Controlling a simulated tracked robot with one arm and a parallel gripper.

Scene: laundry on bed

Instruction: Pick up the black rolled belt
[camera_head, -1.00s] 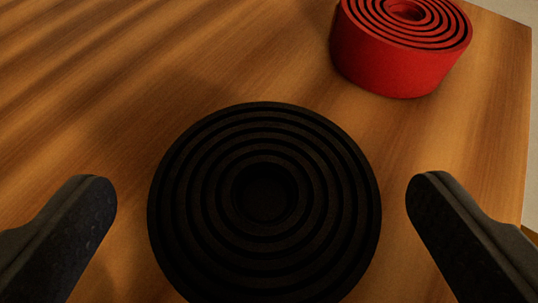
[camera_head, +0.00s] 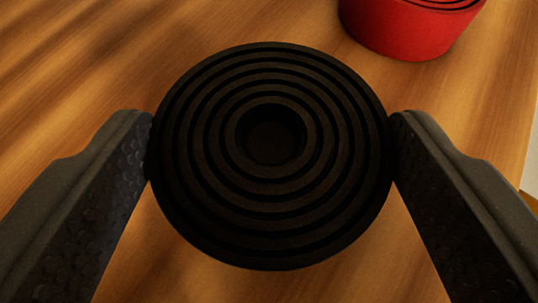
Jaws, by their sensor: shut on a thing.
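The black rolled belt (camera_head: 270,205) is a round coil with concentric rings and a hollow centre. It fills the middle of the head camera view, seen from above. My gripper (camera_head: 271,140) is shut on it, with one dark textured finger touching its left side and the other touching its right side. Whether the belt's underside touches the wood is hidden.
A red rolled belt (camera_head: 408,30) sits on the wooden surface (camera_head: 80,60) at the upper right, cut off by the top of the picture. The surface's right edge (camera_head: 530,130) shows at the far right. The wood to the left is clear.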

